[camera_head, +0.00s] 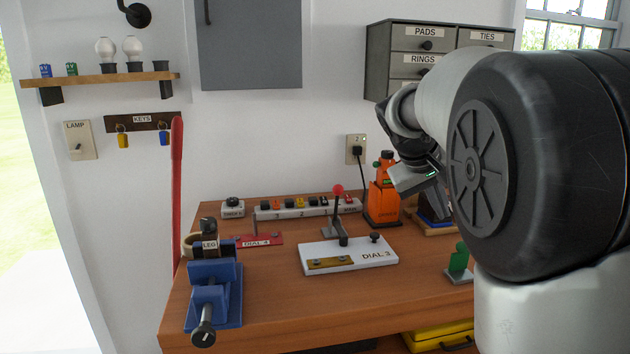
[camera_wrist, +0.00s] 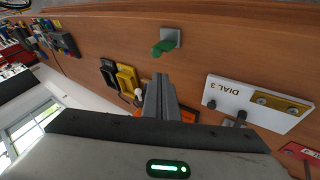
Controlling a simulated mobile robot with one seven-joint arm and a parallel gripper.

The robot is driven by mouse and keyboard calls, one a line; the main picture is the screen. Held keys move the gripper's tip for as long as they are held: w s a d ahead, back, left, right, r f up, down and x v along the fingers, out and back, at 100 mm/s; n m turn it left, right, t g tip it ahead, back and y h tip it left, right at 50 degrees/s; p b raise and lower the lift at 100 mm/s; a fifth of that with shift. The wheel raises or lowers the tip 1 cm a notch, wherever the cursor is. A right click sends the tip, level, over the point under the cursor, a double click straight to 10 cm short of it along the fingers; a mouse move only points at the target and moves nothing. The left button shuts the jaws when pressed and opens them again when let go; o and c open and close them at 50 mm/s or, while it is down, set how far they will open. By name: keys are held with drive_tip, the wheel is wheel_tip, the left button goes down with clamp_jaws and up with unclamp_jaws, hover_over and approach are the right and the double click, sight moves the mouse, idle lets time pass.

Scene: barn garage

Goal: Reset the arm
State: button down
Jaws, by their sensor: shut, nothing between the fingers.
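My gripper (camera_wrist: 160,80) is shut and empty; its fingers show together at the middle of the wrist view. In the head view my arm fills the right side, and the wrist hangs above the right part of the wooden bench (camera_head: 270,305). The fingertips there are partly lost among items behind them. Below the gripper in the wrist view lie the bench top, a green piece on a grey plate (camera_wrist: 168,42) and a white DIAL 3 board (camera_wrist: 255,108).
A blue vise (camera_head: 213,295) stands at the bench's front left. A red-knobbed lever (camera_head: 338,205), a power strip (camera_head: 300,211) and an orange bottle-shaped tool (camera_head: 383,195) stand toward the back. Grey drawers (camera_head: 395,65) hang on the wall. The front middle of the bench is clear.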

drive_tip(key=s+a+f+y, duration=0.2)
drive_tip(key=s+a, duration=0.2)
drive_tip(key=s, duration=0.6)
drive_tip(key=s+a+f+t+y, duration=0.1)
drive_tip(key=s+a+f+y, duration=0.2)
drive_tip(key=s, duration=0.7)
drive_tip(key=s+a+f+y, duration=0.1)
drive_tip(key=s+a+f, duration=0.1)
drive_tip(key=s+a, duration=0.5)
wheel_tip(320, 180, up, 20)
drive_tip(key=s+d+p, duration=0.2)
drive_tip(key=p, duration=1.8)
drive_tip(key=shift+s+d+r+m+p, duration=0.15)
drive_tip(key=shift+s+m+p, duration=0.15)
drive_tip(key=shift+p, duration=0.05)
